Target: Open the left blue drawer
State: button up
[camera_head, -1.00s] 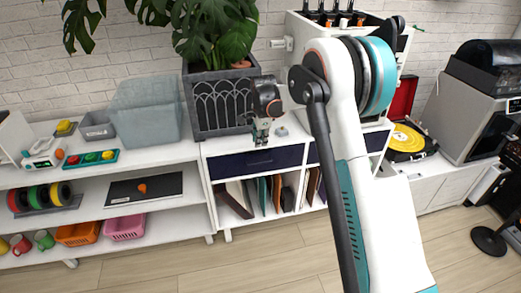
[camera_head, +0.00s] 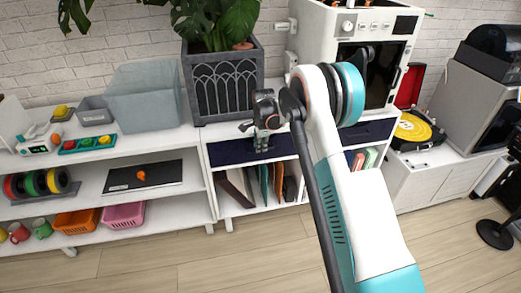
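The left blue drawer (camera_head: 229,152) is a dark navy front under the white top of the low cabinet, and it looks closed, flush with the frame. My gripper (camera_head: 262,149) points down in front of this drawer, near the middle of its face. The fingertips overlap the drawer front in the picture. I cannot tell if they touch it, and a handle cannot be made out. The fingers are too small to show whether they are open or shut. A second blue drawer (camera_head: 374,133) to the right is partly hidden behind my arm.
A grey planter (camera_head: 225,88) stands on the cabinet above the drawer, with a white oven-like machine (camera_head: 372,22) to its right. Folders (camera_head: 270,183) stand in the open shelf below. A white shelf unit (camera_head: 110,162) adjoins on the left. The wooden floor (camera_head: 200,255) in front is clear.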

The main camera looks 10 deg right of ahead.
jog(key=shift+f, duration=0.5)
grip_shut()
